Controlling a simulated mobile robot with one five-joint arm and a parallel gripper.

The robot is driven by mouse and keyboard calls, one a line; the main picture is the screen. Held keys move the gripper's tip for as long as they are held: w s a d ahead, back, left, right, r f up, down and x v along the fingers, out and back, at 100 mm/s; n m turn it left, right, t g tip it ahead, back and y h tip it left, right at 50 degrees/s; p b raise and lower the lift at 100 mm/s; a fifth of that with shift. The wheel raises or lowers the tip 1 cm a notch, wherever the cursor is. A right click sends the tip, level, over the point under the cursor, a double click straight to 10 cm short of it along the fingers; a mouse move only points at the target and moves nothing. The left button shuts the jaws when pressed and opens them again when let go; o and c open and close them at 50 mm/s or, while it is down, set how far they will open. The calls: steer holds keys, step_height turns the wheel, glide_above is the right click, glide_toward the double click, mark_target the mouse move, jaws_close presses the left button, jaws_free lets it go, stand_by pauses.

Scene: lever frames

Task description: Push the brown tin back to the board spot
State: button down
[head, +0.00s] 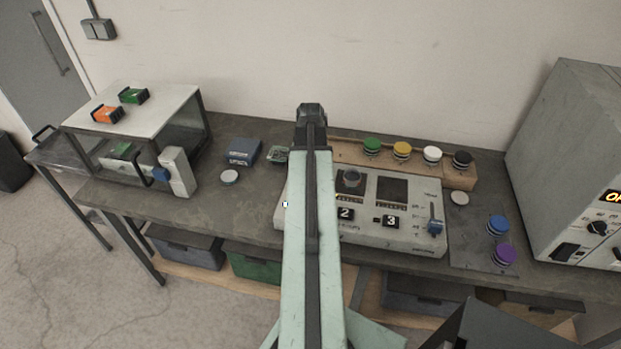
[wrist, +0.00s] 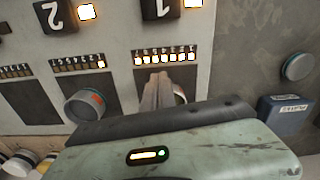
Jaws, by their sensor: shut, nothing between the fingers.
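No brown tin can be made out in either view; my arm covers part of the bench. A wooden board (head: 460,179) lies along the back, its left part hidden behind my arm. On it stand green (head: 371,146), yellow (head: 401,150), white (head: 432,154) and black (head: 462,160) round-topped pieces. My gripper (wrist: 168,82) is shut and empty, over the control panel (wrist: 120,45), with its fingers in front of a grey knob there. In the head view my wrist hides the fingers.
Blue (head: 497,224) and purple (head: 505,255) round pieces stand on a dark plate at the right. A grey cabinet (head: 565,150) bounds the right end. A blue box (head: 242,151) and pale disc (head: 229,177) lie left of my arm. A glass-sided case (head: 135,110) stands farther left.

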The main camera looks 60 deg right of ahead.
steer(key=w+d, duration=0.2)
steer(key=d, duration=0.3)
steer(key=w+d, duration=0.3)
steer(key=d, duration=0.2)
steer(key=w+d, duration=0.2)
steer(key=d, duration=0.4)
steer(key=shift+w, duration=0.4)
steer(key=s+a, duration=0.2)
steer(key=a, duration=0.2)
step_height(320, 180, up, 10)
steer(key=p, duration=1)
steer(key=shift+d, duration=0.25)
steer(key=shift+w, duration=0.1)
